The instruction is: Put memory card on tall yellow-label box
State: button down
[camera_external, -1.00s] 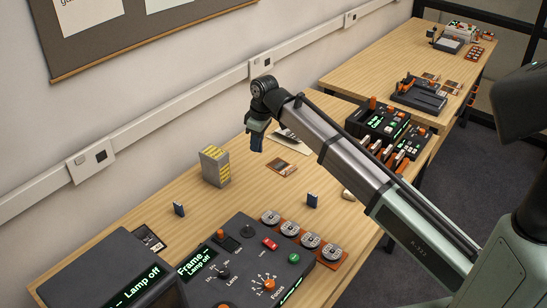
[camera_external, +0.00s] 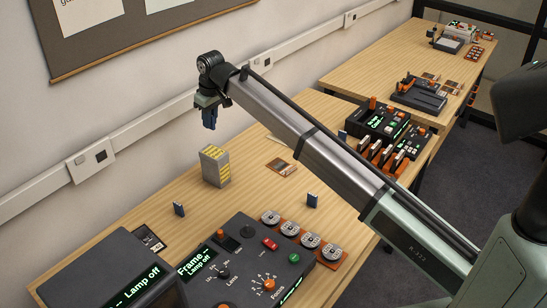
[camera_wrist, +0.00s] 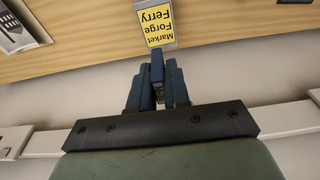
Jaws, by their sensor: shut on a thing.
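The tall yellow-label box (camera_external: 215,167) stands upright on the near wooden table, grey with yellow label areas. In the wrist view the box (camera_wrist: 158,45) is straight beyond my fingertips, its yellow label reading "Market Forge Ferry". My gripper (camera_external: 209,118) hangs in the air above the box's level, apart from it, with the fingers pointing down. In the wrist view my gripper (camera_wrist: 157,76) is shut on a small dark blue piece, the memory card (camera_wrist: 157,66), which sits between the blue fingers. The fingers hide most of the card.
A control panel (camera_external: 262,262) fills the front. The wall with its grey rail (camera_external: 130,135) is close behind my gripper.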

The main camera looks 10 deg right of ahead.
aim_at(213, 116)
jog(key=shift+f, duration=4.65)
jog(key=shift+f, duration=0.15)
jog(key=c, duration=1.1)
grip_release()
jog(key=r, duration=0.4)
jog(key=d+r, duration=0.1)
jog(key=r, duration=0.3)
jog(key=s+r, duration=0.1)
jog(key=r, duration=0.3)
jog(key=shift+s+d+r, duration=0.1)
jog(key=shift+d, duration=0.05)
